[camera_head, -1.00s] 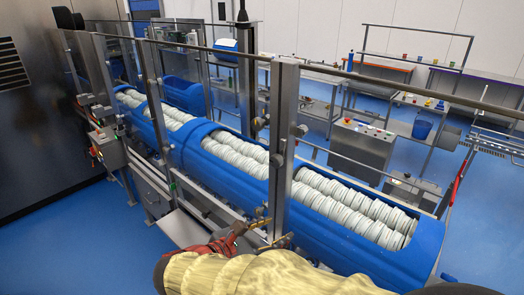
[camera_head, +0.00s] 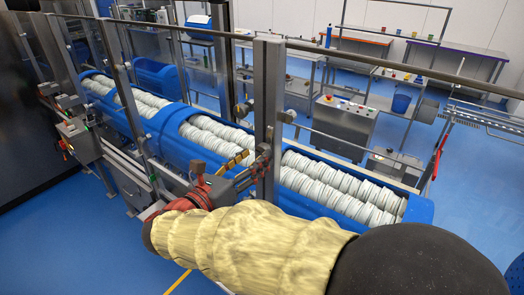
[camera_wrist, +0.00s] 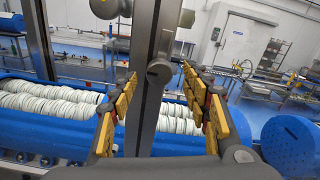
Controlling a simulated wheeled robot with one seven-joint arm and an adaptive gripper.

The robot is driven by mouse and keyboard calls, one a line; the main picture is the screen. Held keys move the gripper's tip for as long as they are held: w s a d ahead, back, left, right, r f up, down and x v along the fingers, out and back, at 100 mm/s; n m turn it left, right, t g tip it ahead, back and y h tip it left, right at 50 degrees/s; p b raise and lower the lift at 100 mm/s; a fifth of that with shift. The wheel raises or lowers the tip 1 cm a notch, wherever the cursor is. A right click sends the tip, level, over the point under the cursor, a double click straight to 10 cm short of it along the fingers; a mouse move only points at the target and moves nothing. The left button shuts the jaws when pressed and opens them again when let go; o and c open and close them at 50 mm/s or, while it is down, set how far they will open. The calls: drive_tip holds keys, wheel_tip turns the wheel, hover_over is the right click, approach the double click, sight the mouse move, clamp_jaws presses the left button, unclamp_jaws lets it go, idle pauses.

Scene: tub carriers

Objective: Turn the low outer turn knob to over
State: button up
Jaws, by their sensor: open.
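In the wrist view a dark round turn knob (camera_wrist: 159,72) with a slot across its face sits on the steel post (camera_wrist: 150,115). It appears between the fingertips of my gripper (camera_wrist: 160,78). The yellow-padded fingers are spread, one on each side of the knob, with visible gaps. I cannot tell how far the knob is in depth. In the head view my gripper (camera_head: 250,158) is in front of the lower part of the steel post (camera_head: 267,95) and hides most of the low knob there.
A rail (camera_head: 330,46) runs across the top. Behind the post, blue tubs (camera_head: 420,209) hold rows of white discs (camera_head: 345,185). A control box (camera_head: 342,120) stands farther back.

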sight(261, 152)
drive_tip(key=shift+x, duration=2.2)
drive_tip(key=c, duration=1.1)
drive_tip(key=shift+c, duration=0.3)
